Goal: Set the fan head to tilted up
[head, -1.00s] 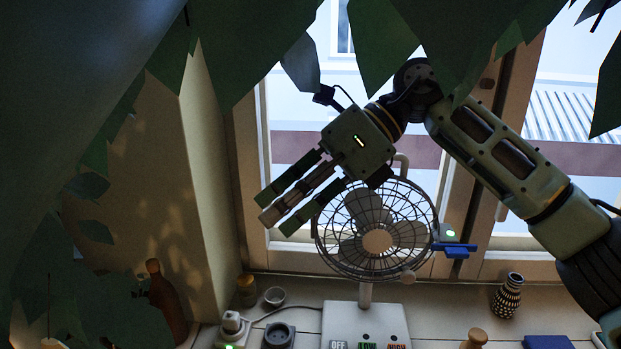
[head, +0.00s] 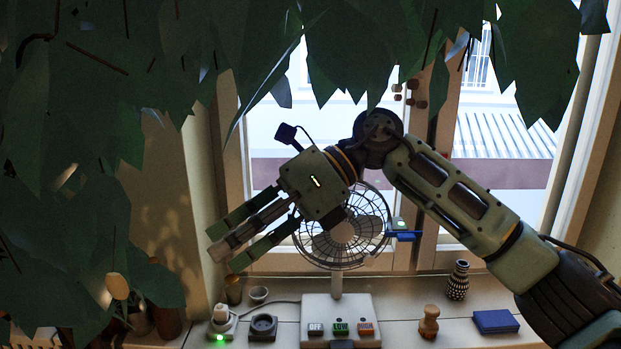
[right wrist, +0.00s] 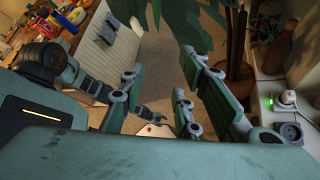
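The white fan stands on the sill before the window in the head view. Its round wire-cage head (head: 342,232) faces the room; its exact tilt is hard to judge. Its white base (head: 338,305) has buttons marked OFF, LOW and HIGH. My right gripper (head: 232,238) is left of the fan head, its fingers pointing down and left, away from the cage. Its palm and wrist overlap the upper left of the cage and hide part of it. In the right wrist view its fingers (right wrist: 165,105) are spread with nothing between them.
Leaves (head: 90,150) cover the left and top. A plug with a green light (head: 220,322), a dark socket (head: 263,327), a small bowl (head: 259,294), a wooden figure (head: 429,321), a patterned vase (head: 458,280) and a blue box (head: 496,321) stand on the sill.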

